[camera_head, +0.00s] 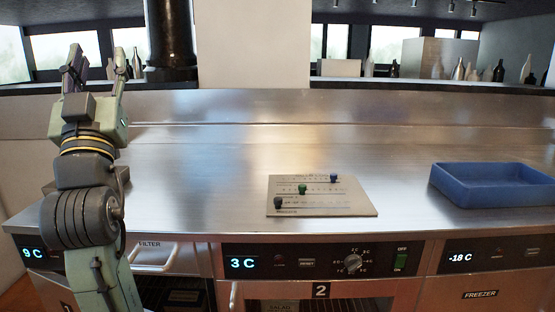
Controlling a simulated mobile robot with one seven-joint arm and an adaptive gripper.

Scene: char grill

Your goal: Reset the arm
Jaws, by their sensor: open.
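My gripper (98,66) is at the upper left of the head view, at the top of my raised arm. Its two fingers point up and stand apart, with nothing seen between them. It is over the left end of the steel counter (220,185), away from the things on it. A light board (322,209) lies flat near the middle of the counter.
An empty-looking blue tray (495,202) sits on the counter at the right. A black pipe (170,40) and bottles stand behind. The counter between arm and board is clear.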

